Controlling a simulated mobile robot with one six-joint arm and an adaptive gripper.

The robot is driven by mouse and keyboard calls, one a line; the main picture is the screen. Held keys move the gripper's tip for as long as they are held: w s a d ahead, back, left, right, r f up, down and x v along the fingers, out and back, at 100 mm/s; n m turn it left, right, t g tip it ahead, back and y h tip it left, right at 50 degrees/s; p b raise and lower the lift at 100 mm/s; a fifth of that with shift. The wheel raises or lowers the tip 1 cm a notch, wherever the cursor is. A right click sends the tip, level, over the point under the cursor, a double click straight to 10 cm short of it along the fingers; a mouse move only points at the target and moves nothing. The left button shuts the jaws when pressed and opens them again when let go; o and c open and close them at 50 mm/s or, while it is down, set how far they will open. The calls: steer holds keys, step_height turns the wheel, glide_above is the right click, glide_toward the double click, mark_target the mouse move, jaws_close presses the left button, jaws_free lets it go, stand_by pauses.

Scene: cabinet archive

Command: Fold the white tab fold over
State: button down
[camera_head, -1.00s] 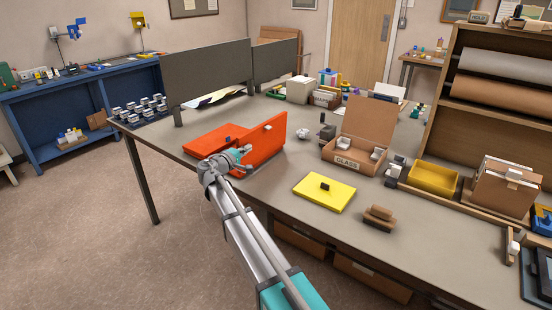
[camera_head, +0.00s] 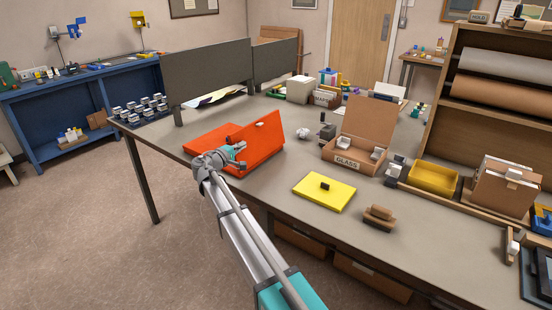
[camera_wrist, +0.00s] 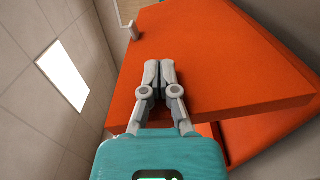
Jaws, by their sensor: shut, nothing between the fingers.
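An orange folder-like piece lies on the table, with its flat base (camera_head: 202,143) to the left and a raised flap (camera_head: 268,137) tilted up at the right. A small white tab (camera_head: 261,124) sits on the flap near its upper edge. In the wrist view the white tab (camera_wrist: 132,30) projects from the far edge of the orange flap (camera_wrist: 215,55). My gripper (camera_head: 240,156) is shut and empty at the near end of the flap. In the wrist view its fingertips (camera_wrist: 160,68) are together over the flap's face; I cannot tell whether they touch it. Part of the base is hidden behind my arm.
A yellow panel (camera_head: 323,192) with a dark knob lies to the right. An open brown box (camera_head: 350,159) labelled GLASS stands behind it. A grey divider (camera_head: 209,73) stands at the back left. Bare tabletop (camera_head: 270,185) lies between the flap and the yellow panel.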

steer(key=shift+w+a+f, duration=0.25)
steer(key=shift+w+a, duration=0.6)
steer(key=shift+a, duration=0.2)
steer(key=shift+b, duration=0.3)
steer(key=shift+w+a+f+b, duration=0.3)
steer(key=shift+w+a+f, duration=0.1)
steer(key=shift+a, duration=0.15)
steer(key=shift+w+a+f+b, duration=0.25)
steer(key=shift+w+a, duration=0.1)
steer(key=shift+a, duration=0.15)
steer(key=shift+w+a+f+b, duration=0.65)
steer(key=shift+a+f+b, duration=0.15)
steer(key=shift+f+b, duration=0.15)
